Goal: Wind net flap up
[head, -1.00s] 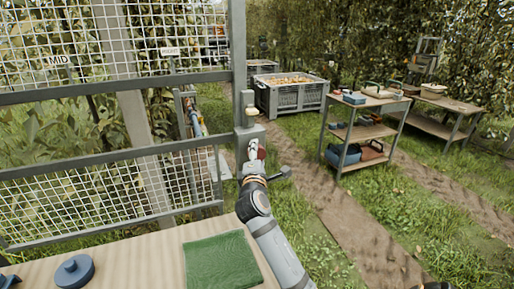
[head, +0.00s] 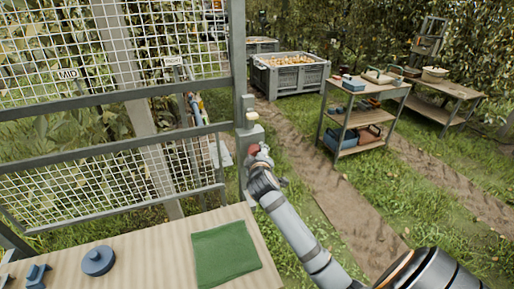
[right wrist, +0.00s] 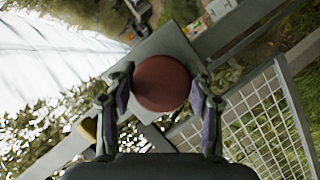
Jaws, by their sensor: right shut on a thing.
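The net flap (head: 95,187) is a grey-framed white mesh panel at the left of the head view, below a fixed upper mesh. Its lower edge hangs behind the bench and looks swung outward. A grey winch box (head: 249,140) sits on the post at the flap's right side. My right gripper (head: 259,154) is at this box, shut on a red-brown round knob (head: 254,149). The right wrist view shows the knob (right wrist: 162,83) between both fingers, with a grey plate behind it. The crank arm is mostly hidden by my gripper. My left gripper is not in view.
A wooden bench (head: 165,248) in front holds a green cloth (head: 224,253), a blue round object (head: 98,260) and small blue parts. A shelf cart (head: 356,118) and a grey fruit crate (head: 290,78) stand farther back right.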

